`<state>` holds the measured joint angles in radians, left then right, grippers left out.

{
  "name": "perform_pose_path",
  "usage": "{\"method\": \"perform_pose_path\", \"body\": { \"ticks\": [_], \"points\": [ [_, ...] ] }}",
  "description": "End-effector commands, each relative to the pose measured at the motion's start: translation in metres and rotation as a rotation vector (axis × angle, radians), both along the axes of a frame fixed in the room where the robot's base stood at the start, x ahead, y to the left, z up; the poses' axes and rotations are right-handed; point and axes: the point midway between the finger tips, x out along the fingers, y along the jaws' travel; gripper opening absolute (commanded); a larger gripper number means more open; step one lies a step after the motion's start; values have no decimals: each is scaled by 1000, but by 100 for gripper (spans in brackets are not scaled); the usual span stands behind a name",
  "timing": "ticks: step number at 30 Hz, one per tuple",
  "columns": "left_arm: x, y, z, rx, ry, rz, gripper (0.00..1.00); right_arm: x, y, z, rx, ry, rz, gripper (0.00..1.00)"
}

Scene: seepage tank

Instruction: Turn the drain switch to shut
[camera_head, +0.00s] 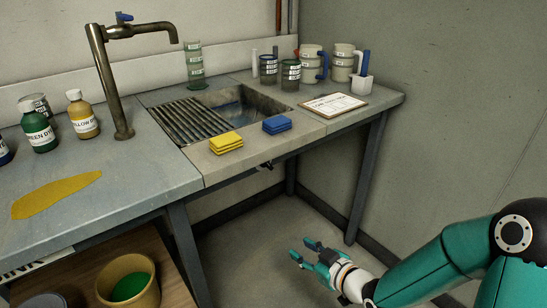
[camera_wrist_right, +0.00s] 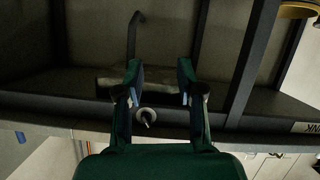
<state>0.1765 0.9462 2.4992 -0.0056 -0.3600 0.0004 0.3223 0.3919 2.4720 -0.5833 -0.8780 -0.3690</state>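A small fitting that looks like the drain switch (camera_head: 265,165) shows under the front edge of the sink counter. It is too small there to tell its setting. In the right wrist view, a pale round knob with a dark centre (camera_wrist_right: 146,115) shows at the bench edge, between my fingers in the picture. My right gripper (camera_head: 303,249) is low in front of the bench, apart from the switch. Its two fingers stand apart with nothing between the tips in the right wrist view (camera_wrist_right: 159,70). My left gripper is out of view.
The sink (camera_head: 240,104) with its grate lies above the switch. Yellow sponges (camera_head: 226,143) and blue sponges (camera_head: 277,124) sit on its front ledge. Bench legs (camera_head: 365,180) frame the open space below. A yellow bucket (camera_head: 112,275) stands on a lower shelf at left.

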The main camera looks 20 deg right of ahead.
Motion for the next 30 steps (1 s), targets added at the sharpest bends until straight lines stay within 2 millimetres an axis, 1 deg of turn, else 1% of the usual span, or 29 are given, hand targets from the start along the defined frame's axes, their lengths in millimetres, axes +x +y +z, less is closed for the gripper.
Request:
{"method": "perform_pose_path", "body": {
  "ticks": [1,3,6,8,9,11,14,17,30],
  "points": [
    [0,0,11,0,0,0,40,4,-11,50,-61,-131,20,38],
    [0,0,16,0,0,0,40,4,-17,95,-135,-273,52,38],
    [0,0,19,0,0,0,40,0,-21,137,-211,-407,84,38],
    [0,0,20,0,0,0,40,-1,-21,149,-236,-450,96,38],
    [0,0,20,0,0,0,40,-1,-20,154,-246,-467,102,38],
    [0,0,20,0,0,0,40,3,-18,156,-251,-477,106,38],
    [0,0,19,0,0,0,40,13,-14,155,-249,-476,106,38],
    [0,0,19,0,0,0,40,29,-7,154,-248,-475,108,38],
    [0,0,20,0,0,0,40,117,24,154,-247,-473,106,38]
  ]
}}
